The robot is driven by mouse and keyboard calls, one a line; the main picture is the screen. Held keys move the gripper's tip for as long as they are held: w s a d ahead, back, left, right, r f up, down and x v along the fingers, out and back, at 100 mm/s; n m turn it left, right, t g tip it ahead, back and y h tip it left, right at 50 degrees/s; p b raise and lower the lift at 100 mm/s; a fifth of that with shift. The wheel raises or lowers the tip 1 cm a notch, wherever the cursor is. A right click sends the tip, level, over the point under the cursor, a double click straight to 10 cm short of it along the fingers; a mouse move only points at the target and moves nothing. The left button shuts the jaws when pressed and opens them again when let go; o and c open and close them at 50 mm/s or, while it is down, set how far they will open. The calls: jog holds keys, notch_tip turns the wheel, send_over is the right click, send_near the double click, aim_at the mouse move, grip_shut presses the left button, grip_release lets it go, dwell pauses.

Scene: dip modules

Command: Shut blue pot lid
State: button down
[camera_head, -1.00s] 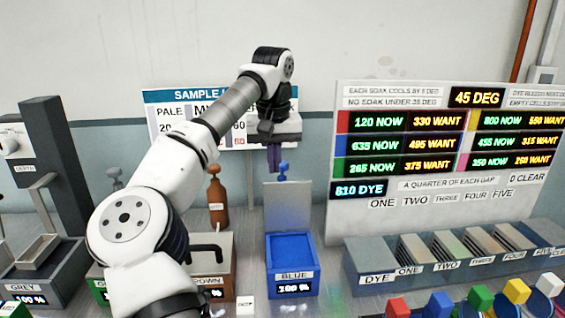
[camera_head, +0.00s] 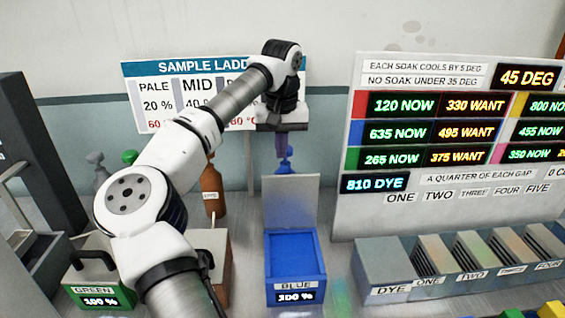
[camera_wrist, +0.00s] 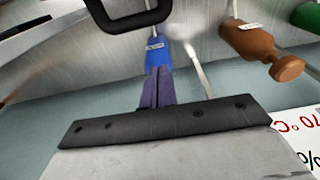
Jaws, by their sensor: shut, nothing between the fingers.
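The blue pot (camera_head: 296,291) stands on the bench with its front label reading BLUE and 100 %. Its grey lid (camera_head: 290,201) stands upright, open, at the pot's back edge. The blue inside of the pot shows. My gripper (camera_head: 282,153) is shut and empty, pointing down above and behind the lid's top edge, apart from it in the picture. In the wrist view its purple fingers (camera_wrist: 156,90) lie together, in line with a blue bottle (camera_wrist: 157,55). A black handle (camera_wrist: 128,18) shows at the top there; I cannot tell which lid it belongs to.
A brown bottle (camera_head: 212,190) stands behind the brown pot, left of the blue pot. The green pot (camera_head: 102,298) is at the left, partly behind my arm. A row of dye cells (camera_head: 395,290) and a display board (camera_head: 400,210) stand at the right.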

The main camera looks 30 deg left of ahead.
aim_at(289, 195)
jog(key=s+d+f+p, duration=0.2)
jog(key=shift+s+f, duration=0.35)
jog(key=shift+f, duration=0.05)
jog(key=shift+d, duration=0.1)
jog(key=shift+s, duration=0.1)
dwell(0.4)
